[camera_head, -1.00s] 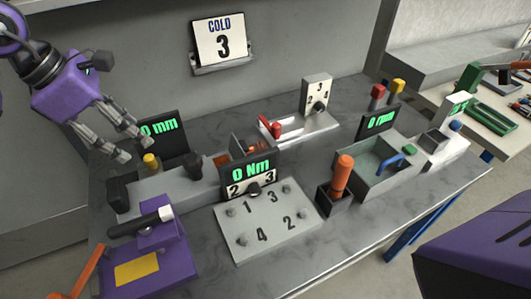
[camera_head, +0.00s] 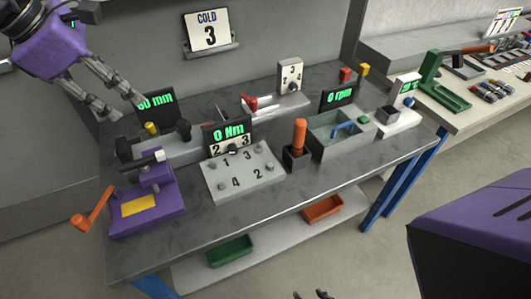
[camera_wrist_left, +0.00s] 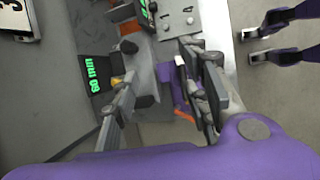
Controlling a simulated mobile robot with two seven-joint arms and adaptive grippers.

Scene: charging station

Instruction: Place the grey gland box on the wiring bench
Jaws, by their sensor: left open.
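I cannot tell from any label which bench is the wiring bench; a second bench (camera_head: 493,118) stands at the far right.
The metal-topped bench (camera_head: 285,205) holds a purple fixture (camera_head: 148,220) with an orange handle, a numbered plate (camera_head: 240,172), a dark holder with an orange handle, and a tub (camera_head: 345,133). Green (camera_head: 230,251) and orange (camera_head: 322,209) trays lie on its shelf. The front strip is clear.

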